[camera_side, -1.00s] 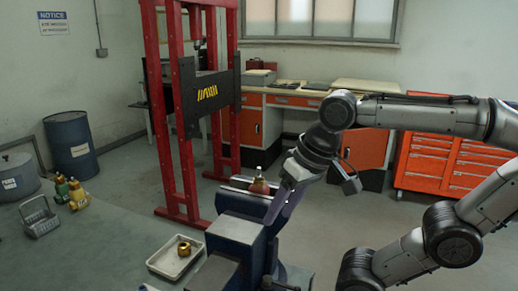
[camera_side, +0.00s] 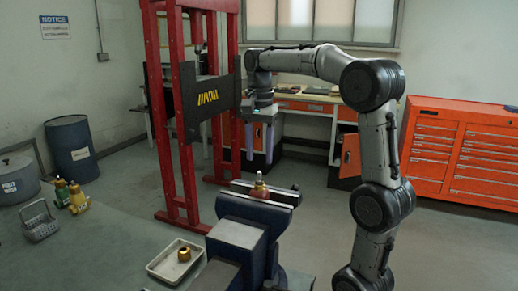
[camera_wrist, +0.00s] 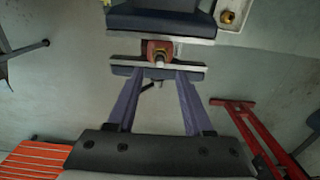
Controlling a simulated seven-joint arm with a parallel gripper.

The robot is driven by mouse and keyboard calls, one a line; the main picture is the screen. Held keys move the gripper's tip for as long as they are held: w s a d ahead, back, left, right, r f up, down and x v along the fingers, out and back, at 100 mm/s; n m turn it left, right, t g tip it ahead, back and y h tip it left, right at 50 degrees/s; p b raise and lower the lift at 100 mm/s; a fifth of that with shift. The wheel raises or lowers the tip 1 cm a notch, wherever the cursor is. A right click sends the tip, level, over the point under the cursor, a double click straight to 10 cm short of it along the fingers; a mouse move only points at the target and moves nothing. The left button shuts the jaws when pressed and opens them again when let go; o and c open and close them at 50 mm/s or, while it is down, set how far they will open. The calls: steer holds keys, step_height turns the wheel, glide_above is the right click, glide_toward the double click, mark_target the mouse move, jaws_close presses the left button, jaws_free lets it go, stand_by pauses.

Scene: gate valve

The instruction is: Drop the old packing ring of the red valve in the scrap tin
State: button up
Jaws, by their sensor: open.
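The red valve (camera_side: 259,189) stands upright between the jaws of a blue vise (camera_side: 238,232). In the wrist view the red valve (camera_wrist: 153,48) shows from above, with a brass-coloured part and a pale stem. I cannot make out the old packing ring. My gripper (camera_side: 260,157) points down above and behind the vise in the side view, apart from the valve. In the wrist view my gripper (camera_wrist: 158,72) has its two purple fingers spread with nothing between them. No container is clearly readable as the scrap tin; a grey lidded pot (camera_side: 17,182) has an unclear label.
A pale tray (camera_side: 155,268) holding a brass part (camera_side: 184,254) lies left of the vise. Green (camera_side: 61,191) and yellow (camera_side: 77,199) valves, a grey caddy (camera_side: 40,222) and a blue drum (camera_side: 72,146) stand farther left. A red press frame (camera_side: 168,125) rises behind the vise.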

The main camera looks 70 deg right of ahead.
mark_target(259, 173)
steer(key=shift+f, duration=3.05)
steer(key=shift+c, duration=0.2)
jaws_close()
